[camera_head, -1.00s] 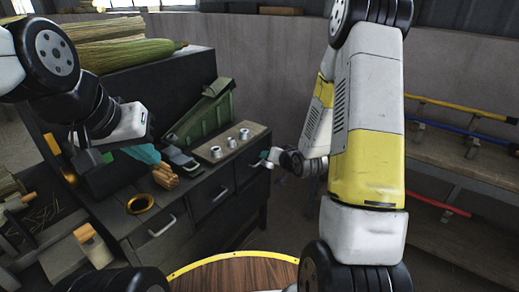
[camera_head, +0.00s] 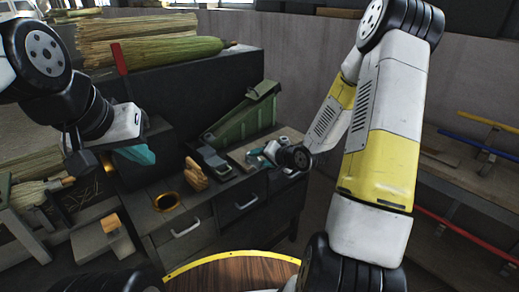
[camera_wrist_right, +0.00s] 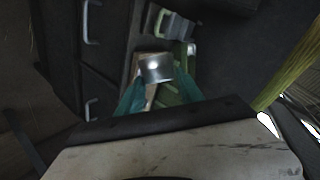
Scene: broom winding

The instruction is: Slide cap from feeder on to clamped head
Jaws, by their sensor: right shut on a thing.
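A silvery metal cap (camera_wrist_right: 156,68) sits between the teal fingers of my right gripper (camera_wrist_right: 158,92) in the right wrist view. My right gripper (camera_head: 256,156) is shut on it over the pale board (camera_head: 291,134) on the bench, in the head view. The green sloped feeder (camera_head: 240,118) stands just behind. A tan bundle, seemingly the clamped head (camera_head: 195,173), sticks up left of the board beside a grey metal block (camera_head: 214,160). My left gripper (camera_head: 136,155), with teal fingers, is left of the bundle; its opening is unclear.
A copper-coloured ring (camera_head: 166,201) lies on the bench's (camera_head: 225,195) left part. Corn-like bundles (camera_head: 165,48) lie on the dark raised block behind. A shelf with coloured poles (camera_head: 470,165) stands at the right. A round wooden top (camera_head: 232,273) is at the bottom.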

